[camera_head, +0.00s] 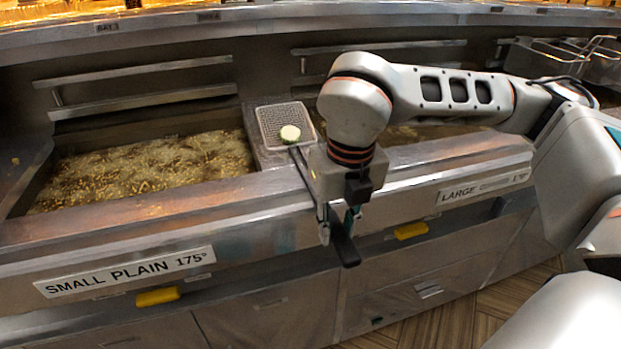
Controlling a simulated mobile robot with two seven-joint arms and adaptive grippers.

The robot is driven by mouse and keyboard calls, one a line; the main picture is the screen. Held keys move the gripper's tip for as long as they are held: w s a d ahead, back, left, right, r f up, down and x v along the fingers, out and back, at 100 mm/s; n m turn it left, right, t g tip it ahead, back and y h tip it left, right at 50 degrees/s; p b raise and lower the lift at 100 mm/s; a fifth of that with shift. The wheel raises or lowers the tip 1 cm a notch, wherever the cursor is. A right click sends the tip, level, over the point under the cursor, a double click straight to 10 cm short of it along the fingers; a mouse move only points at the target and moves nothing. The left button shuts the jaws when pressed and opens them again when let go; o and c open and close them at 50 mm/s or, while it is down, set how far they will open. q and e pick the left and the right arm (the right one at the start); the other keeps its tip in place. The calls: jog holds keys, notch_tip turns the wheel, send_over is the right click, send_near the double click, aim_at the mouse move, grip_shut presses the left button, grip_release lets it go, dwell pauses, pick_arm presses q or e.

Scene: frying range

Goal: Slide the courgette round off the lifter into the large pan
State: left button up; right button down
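The courgette round (290,134), pale with a green rim, lies on the near right part of the lifter's square wire mesh (273,117). The lifter is over the steel divider between the two pans; I cannot tell whether it touches it. Its thin handle runs toward me to my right gripper (338,222), which is shut on it, with the dark handle end (345,249) sticking out below. The large pan (432,131), with bubbling oil, lies right of the lifter, mostly hidden behind my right arm. My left gripper is not in view.
The small pan (150,165) of bubbling oil lies left of the divider. A steel front ledge (150,215) carries the labels "SMALL PLAIN 175°" and "LARGE". Rails (140,72) run along the back wall. Wire baskets (565,50) hang at the back right.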

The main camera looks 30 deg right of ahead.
notch_tip(320, 180, up, 5)
jog(key=p, duration=0.3)
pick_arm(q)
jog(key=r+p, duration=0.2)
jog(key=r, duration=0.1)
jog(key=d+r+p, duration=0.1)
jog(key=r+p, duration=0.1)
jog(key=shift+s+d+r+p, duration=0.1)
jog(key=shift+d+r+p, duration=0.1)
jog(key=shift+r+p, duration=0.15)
pick_arm(e)
notch_tip(320, 180, up, 7)
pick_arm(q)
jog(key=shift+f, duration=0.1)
